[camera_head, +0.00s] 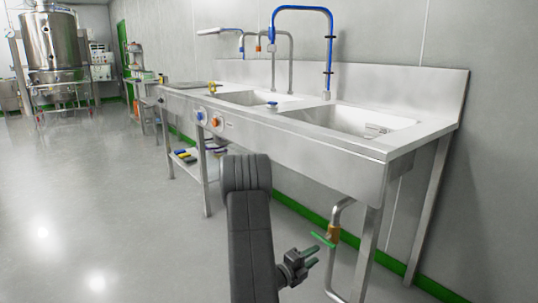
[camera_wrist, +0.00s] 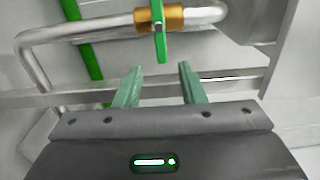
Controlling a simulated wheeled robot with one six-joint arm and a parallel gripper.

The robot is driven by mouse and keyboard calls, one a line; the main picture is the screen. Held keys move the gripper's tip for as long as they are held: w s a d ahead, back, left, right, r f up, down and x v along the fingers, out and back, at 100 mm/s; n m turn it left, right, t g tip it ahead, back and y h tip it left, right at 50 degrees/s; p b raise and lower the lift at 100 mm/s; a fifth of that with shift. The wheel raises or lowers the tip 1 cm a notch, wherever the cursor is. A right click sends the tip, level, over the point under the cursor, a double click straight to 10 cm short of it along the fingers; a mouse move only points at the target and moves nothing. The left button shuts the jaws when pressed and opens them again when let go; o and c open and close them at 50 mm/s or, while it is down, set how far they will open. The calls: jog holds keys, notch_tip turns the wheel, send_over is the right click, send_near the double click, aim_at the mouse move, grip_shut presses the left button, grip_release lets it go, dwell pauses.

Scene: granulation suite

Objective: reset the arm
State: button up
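My arm rises in the lower middle of the head view, with my gripper (camera_head: 308,258) at its right side, low in front of the sink unit. In the wrist view the two green fingers of my gripper (camera_wrist: 160,86) stand apart with nothing between them. Just beyond them is a drain pipe (camera_wrist: 65,40) with a brass valve (camera_wrist: 177,18) and a green lever handle (camera_wrist: 160,42). The same green handle (camera_head: 322,240) shows in the head view, close to the fingertips.
A steel sink unit (camera_head: 278,142) with two basins runs along the right wall, its legs and drain pipe (camera_head: 340,212) near my gripper. A blue hose (camera_head: 331,40) arches above it. A steel vessel (camera_head: 52,42) stands at the back left. The floor (camera_head: 90,200) at left is clear.

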aim_at(330, 242)
jog(key=b+x, duration=0.2)
jog(key=x, duration=0.6)
jog(key=shift+w+d, duration=0.2)
jog(key=shift+d, duration=0.1)
jog(key=shift+w+d+r, duration=0.15)
jog(key=shift+w+d, duration=0.05)
jog(key=shift+d, duration=0.05)
jog(key=shift+a+r+n, duration=0.1)
jog(key=shift+r+n, duration=0.15)
jog(key=shift+n, duration=0.65)
jog(key=shift+a+r+n, duration=0.1)
jog(key=shift+r+n, duration=0.1)
jog(key=shift+n, duration=0.7)
